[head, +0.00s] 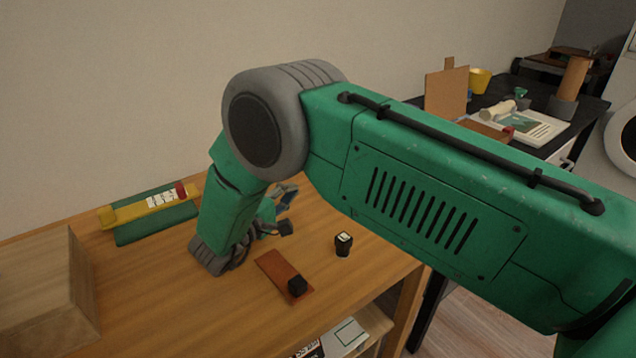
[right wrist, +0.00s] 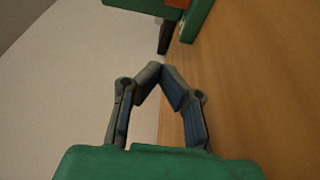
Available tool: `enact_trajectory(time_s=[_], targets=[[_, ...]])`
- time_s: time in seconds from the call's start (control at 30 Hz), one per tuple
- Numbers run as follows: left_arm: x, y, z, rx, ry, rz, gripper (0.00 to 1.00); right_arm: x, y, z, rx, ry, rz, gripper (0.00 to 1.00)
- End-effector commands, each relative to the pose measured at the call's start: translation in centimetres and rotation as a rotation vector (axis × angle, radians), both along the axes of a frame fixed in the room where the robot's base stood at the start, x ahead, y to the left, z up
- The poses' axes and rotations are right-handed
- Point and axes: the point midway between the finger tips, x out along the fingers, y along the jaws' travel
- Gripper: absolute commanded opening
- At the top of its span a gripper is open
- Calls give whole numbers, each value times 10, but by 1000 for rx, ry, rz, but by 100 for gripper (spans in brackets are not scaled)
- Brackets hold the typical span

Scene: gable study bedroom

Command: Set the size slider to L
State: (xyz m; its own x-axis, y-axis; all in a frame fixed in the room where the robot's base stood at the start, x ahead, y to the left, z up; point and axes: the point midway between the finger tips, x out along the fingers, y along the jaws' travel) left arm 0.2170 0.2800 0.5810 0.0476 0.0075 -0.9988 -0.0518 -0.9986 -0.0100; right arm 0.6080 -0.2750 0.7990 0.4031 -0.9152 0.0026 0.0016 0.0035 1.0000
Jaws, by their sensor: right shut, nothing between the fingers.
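A yellow bar (head: 133,211) with white labels (head: 164,197) and a red knob (head: 181,189) near its right end lies on a green base (head: 160,230) at the back left of the desk. It looks like the size slider; its letters are too small to read. My right gripper (head: 287,211) is to the right of the slider, apart from it and partly hidden behind my own forearm. In the right wrist view its fingertips (right wrist: 162,73) meet, with nothing between them. My left gripper is not in view.
A wooden box (head: 40,290) stands at the left. A dark table at the right holds a yellow cup (head: 479,80) and papers.

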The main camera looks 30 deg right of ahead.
Motion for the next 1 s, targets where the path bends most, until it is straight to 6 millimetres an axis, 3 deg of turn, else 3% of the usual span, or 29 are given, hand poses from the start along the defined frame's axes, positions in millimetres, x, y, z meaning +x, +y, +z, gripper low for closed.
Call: enact_trajectory(time_s=[0.57,0.77,1.0], targets=[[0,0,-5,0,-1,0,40,5,-16,-5,6,-1,-2,0],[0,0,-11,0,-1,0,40,20,-47,-5,2,0,-4,0],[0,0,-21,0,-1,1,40,41,-98,-7,8,-2,-3,0]])
